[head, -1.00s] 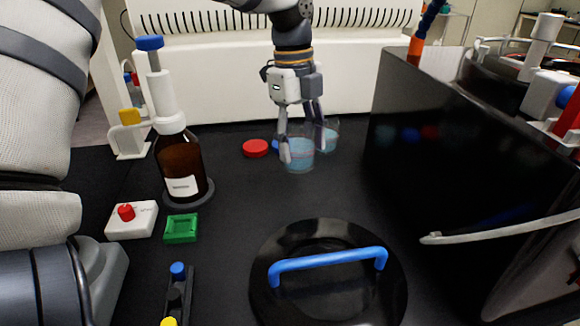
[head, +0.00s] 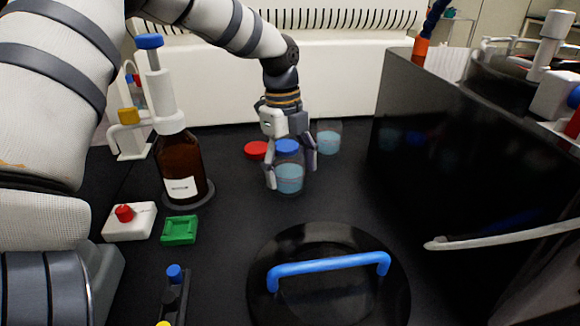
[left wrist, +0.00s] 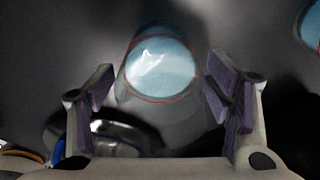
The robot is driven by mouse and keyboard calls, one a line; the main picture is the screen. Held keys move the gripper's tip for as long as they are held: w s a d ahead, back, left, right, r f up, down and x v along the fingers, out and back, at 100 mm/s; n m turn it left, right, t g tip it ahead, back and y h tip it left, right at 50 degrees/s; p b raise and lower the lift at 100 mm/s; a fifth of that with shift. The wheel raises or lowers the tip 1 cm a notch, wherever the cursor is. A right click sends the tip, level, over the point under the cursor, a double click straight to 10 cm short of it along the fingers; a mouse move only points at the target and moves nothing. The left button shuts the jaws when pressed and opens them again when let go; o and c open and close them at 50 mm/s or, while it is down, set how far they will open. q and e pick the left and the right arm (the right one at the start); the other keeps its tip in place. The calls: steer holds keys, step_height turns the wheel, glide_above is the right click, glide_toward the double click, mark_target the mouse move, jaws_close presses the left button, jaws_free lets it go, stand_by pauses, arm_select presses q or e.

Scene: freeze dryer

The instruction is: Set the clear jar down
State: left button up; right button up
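The clear jar (head: 290,178) with light blue liquid is upright between the fingers of my left gripper (head: 290,172). I cannot tell whether its base touches the black bench. In the left wrist view the jar (left wrist: 160,72) shows from above with a red ring, and the finger pads of my left gripper (left wrist: 160,95) flank it closely on both sides. A blue cap (head: 287,147) shows at the jar's top in the head view; I cannot tell whether it is on the jar or behind it. My right gripper is out of view.
A second jar (head: 328,137) stands behind to the right, and a red cap (head: 257,151) lies behind to the left. A brown bottle (head: 182,165) stands left, a black lid with a blue handle (head: 328,263) lies in front, and a black cabinet (head: 450,180) stands right.

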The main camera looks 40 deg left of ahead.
arm_select(q)
steer(key=shift+r, duration=0.1)
steer(key=r, duration=0.4)
steer(key=a+r, duration=0.1)
steer(key=r, duration=0.7)
steer(key=shift+a+p, duration=0.25)
steer(key=shift+p, duration=0.15)
